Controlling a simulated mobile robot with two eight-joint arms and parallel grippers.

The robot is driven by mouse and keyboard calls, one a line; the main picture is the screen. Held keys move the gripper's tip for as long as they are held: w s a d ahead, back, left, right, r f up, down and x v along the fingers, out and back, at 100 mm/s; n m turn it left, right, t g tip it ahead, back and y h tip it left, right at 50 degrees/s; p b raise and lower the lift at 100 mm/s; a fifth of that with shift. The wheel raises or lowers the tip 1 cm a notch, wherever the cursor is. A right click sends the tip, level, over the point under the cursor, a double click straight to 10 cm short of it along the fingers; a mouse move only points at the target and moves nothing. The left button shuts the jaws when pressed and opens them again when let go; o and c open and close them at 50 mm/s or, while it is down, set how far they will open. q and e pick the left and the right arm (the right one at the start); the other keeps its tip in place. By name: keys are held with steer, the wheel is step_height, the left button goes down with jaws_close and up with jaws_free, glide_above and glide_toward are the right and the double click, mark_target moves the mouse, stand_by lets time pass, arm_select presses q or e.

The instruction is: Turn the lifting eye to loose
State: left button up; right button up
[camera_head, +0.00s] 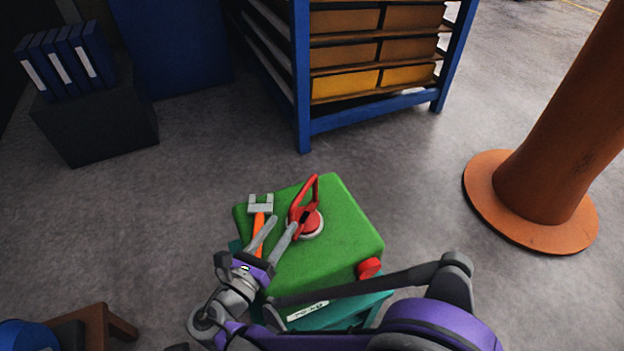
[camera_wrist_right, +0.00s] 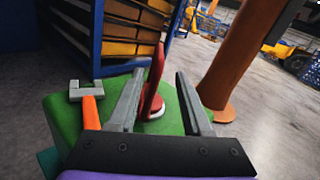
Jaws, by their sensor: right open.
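The red lifting eye (camera_head: 314,188) stands up from a round red and pale base (camera_head: 312,224) on top of the green casting (camera_head: 345,245). My right gripper (camera_head: 286,222) is open just to the left of that base in the head view. In the right wrist view the lifting eye (camera_wrist_right: 155,80) shows in the gap between the two fingers of my right gripper (camera_wrist_right: 160,74). The fingers do not visibly press on it, and I cannot tell how far it reaches between them. My left gripper is out of view.
An orange-handled tool with a grey forked head (camera_head: 260,205) lies on the casting, left of the eye. A red knob (camera_head: 369,268) sits at the casting's near right. A teal stand (camera_head: 345,312) is below. A blue rack (camera_head: 302,80) and orange column (camera_head: 560,150) stand beyond clear floor.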

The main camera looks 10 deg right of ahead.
mark_target(302, 192)
steer(key=shift+w+d, duration=0.1)
steer(key=shift+w, duration=0.1)
steer(key=b+x, duration=0.1)
steer(key=x, duration=0.9)
steer(key=shift+w+d+r+b, duration=0.1)
steer(key=shift+d+b, duration=0.05)
steer(key=shift+b, duration=0.15)
steer(key=shift+c, duration=0.2)
jaws_close()
stand_by(0.7)
